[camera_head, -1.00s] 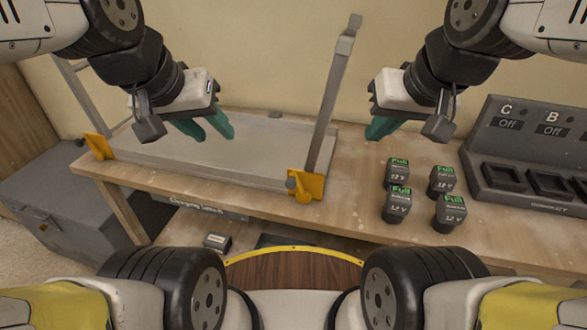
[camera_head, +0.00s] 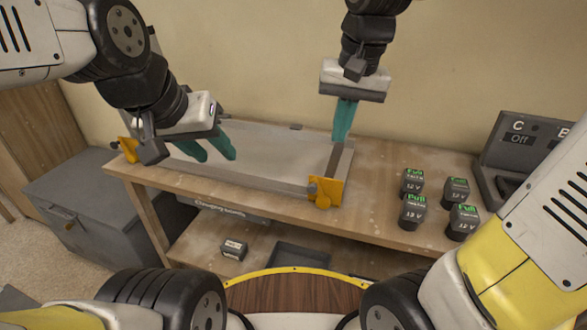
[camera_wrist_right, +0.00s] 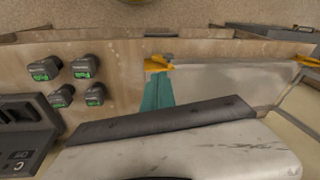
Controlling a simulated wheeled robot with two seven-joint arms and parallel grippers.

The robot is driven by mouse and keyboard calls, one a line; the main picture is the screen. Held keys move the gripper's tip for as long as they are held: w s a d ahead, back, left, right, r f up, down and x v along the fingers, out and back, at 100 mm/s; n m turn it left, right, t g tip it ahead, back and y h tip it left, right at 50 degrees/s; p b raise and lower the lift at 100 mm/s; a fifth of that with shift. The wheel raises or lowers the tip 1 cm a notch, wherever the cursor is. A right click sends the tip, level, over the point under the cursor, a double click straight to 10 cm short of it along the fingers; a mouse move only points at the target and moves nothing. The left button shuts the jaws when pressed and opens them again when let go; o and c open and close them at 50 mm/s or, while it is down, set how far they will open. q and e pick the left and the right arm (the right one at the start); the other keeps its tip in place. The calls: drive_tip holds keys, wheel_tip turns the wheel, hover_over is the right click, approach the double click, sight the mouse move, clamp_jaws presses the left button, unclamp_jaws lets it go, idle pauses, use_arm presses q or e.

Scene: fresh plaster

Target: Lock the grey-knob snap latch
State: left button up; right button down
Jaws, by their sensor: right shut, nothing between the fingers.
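The grey-knob latch (camera_head: 325,192) is a yellow bracket at the front right corner of a pale grey tray. Its small grey knob (camera_head: 312,187) sits on its left side; it also shows in the right wrist view (camera_wrist_right: 168,57). A grey bar (camera_head: 334,160) lies low along the tray's right edge, behind the latch. My right gripper (camera_head: 341,138) is shut and empty, fingers pointing down over the bar's far part; whether they touch it is unclear. My left gripper (camera_head: 210,155) is open and empty over the tray's left part.
The tray (camera_head: 265,155) sits on a wooden bench (camera_head: 400,160). Several dark batteries marked Full (camera_head: 412,208) stand right of the latch, and a dark charger panel (camera_head: 505,165) is beyond them. Another yellow bracket (camera_head: 128,149) is at the tray's left end. A grey cabinet (camera_head: 85,205) stands left.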

drive_tip(key=w+a+f+m+g+h, duration=0.1)
drive_tip(key=w+a+f+h, duration=0.2)
drive_tip(key=a, duration=0.5)
drive_tip(key=w+a+f+m+g+h, duration=0.1)
drive_tip(key=w+a+f+g+h, duration=0.1)
drive_tip(key=a+f, duration=0.4)
drive_tip(key=w+a+h, duration=0.1)
drive_tip(key=w+a, duration=0.1)
drive_tip(key=shift+w+a+m, duration=0.15)
drive_tip(key=shift+w+m, duration=0.25)
approach(317, 194)
drive_tip(key=shift+s+a+f, duration=0.65)
drive_tip(key=shift+s+f, duration=0.1)
drive_tip(key=shift+f, duration=1.35)
drive_tip(key=shift+d+r, duration=0.1)
